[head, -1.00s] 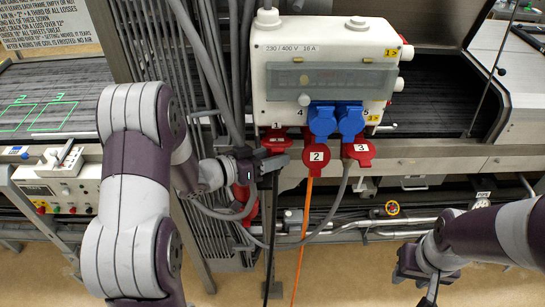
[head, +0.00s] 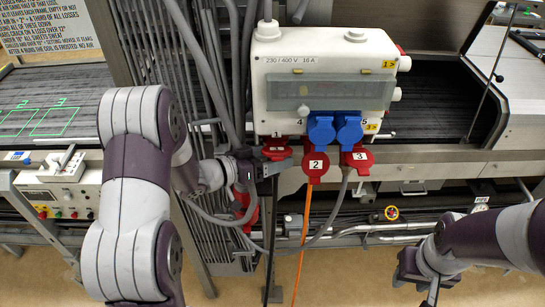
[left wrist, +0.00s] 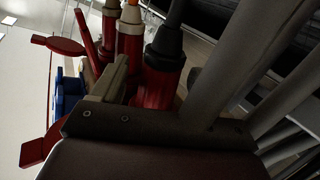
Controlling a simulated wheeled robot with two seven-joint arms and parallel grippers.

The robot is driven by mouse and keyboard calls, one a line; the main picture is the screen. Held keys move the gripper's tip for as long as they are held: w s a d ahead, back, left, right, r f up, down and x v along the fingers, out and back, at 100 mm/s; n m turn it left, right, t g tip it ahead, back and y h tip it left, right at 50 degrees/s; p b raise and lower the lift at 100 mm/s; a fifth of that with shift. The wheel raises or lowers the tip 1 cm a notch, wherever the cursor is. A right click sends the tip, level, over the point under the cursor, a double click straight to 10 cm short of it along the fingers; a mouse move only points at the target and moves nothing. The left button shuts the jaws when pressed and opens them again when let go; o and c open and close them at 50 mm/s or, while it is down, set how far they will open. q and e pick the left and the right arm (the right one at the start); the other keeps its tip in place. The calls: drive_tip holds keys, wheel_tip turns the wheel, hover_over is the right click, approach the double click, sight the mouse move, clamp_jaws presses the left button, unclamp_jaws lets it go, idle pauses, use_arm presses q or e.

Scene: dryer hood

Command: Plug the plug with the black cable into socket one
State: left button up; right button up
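Socket one (head: 277,145) is the red outlet marked 1 at the lower left of the white box (head: 325,60). My left gripper (head: 271,168) is just below it. The black cable (head: 268,270) hangs straight down beneath this gripper. In the left wrist view a red plug with a black neck (left wrist: 160,75) stands close beside a beige finger-like part. Whether the fingers grip it, and how far it sits in the socket, is hidden. My right gripper (head: 432,288) is at the lower right, away from the box; its fingers are unclear.
Red socket two (head: 316,167) carries an orange cable, and socket three (head: 357,157) a grey one. Two blue outlets (head: 334,130) sit above them. Another red part (head: 243,203) is below left of the gripper. Grey pipes (head: 215,60) crowd the left side.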

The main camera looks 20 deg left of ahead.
use_arm(q)
drive_tip(key=shift+s+a, duration=0.2)
drive_tip(key=shift+a, duration=0.05)
drive_tip(key=b+v, duration=0.4)
drive_tip(key=v, duration=0.8)
drive_tip(key=shift+r, duration=0.15)
